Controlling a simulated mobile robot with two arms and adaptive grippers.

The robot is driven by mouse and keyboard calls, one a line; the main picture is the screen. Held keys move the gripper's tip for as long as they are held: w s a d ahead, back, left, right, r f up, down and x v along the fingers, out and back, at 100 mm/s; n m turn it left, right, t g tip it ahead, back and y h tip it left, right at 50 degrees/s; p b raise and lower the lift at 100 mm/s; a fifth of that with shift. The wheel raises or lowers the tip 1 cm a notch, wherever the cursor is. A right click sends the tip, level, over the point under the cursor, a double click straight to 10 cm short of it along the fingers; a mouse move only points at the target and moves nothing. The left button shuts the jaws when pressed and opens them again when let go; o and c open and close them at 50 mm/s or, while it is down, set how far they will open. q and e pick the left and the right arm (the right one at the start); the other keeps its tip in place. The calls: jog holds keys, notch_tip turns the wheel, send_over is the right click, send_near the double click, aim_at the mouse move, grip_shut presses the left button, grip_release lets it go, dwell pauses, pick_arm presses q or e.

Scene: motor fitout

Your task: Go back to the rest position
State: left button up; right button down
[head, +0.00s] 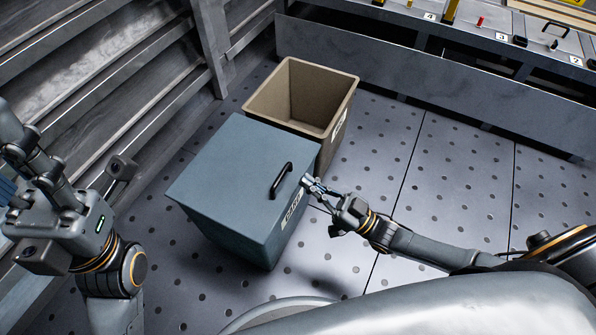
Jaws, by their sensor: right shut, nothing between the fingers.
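My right gripper (308,183) is in the middle of the head view, its arm coming in from the right. It is shut and empty, with its fingertips close to the right edge of the blue-grey lidded bin (235,170), near the black handle (281,180). I cannot tell whether the fingertips touch the bin. My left gripper (35,165) is at the left edge of the view, away from the bins. Its fingers are partly cut off, and I cannot tell whether they are open or shut.
An open beige bin (345,105) stands just behind the lidded bin and looks empty. Grey metal shelving (110,65) runs along the left. A long bench (440,75) with numbered places and small parts crosses the back. The dotted floor (450,180) at right is clear.

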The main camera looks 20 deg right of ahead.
jog(key=v, duration=0.4)
jog(key=shift+s+d+f, duration=0.2)
jog(key=shift+f, duration=0.1)
